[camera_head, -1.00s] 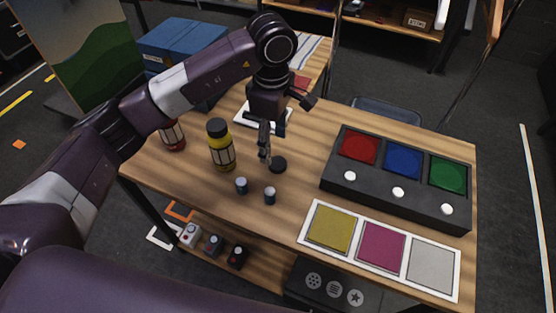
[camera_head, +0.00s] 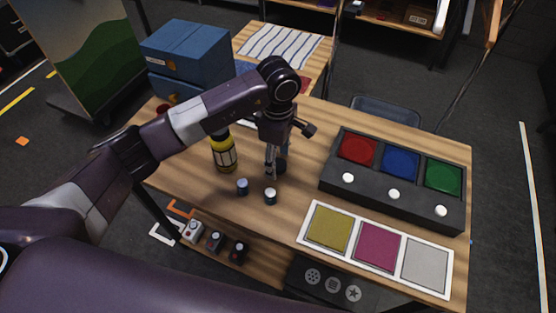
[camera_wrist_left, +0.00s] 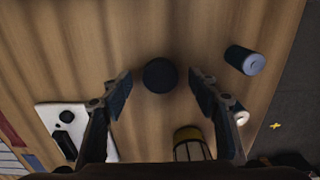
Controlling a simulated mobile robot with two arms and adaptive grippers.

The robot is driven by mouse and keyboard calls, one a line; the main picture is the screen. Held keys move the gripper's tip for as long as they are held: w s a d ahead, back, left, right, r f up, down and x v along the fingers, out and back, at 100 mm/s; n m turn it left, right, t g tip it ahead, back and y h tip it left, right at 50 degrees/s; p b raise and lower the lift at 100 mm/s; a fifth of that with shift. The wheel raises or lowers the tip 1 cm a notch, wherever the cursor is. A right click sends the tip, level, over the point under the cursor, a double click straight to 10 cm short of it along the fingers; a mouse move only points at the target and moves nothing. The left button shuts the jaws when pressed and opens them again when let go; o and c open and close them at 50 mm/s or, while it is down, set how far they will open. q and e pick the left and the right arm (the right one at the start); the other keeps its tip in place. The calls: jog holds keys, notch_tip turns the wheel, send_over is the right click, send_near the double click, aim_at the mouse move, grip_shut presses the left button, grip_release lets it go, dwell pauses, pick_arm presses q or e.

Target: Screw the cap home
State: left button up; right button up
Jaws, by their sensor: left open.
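A round black cap (camera_head: 281,166) lies on the wooden table, partly hidden behind my left gripper (camera_head: 271,170) in the head view. In the left wrist view the cap (camera_wrist_left: 160,75) lies between and a little beyond the two fingertips of my open left gripper (camera_wrist_left: 162,88). I cannot tell whether a finger touches it. A yellow bottle (camera_head: 224,155) with a label stands upright to the left of the gripper; my arm hides its top. The bottle also shows low in the left wrist view (camera_wrist_left: 192,150), partly cut off. My right gripper is not in view.
Two small grey cylinders (camera_head: 242,186) (camera_head: 270,196) stand near the gripper. A dark box with coloured panels (camera_head: 395,178) and a white frame of coloured squares (camera_head: 377,248) lie to the right. A blue box (camera_head: 188,52) stands behind. A red item (camera_head: 162,108) is mostly hidden by my arm.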

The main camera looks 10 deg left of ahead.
aim_at(278, 164)
pick_arm(q)
jog(key=shift+f, duration=0.4)
jog(key=c, duration=1)
jog(key=shift+r, duration=0.15)
notch_tip(278, 164, up, 20)
jog(key=b, duration=0.4)
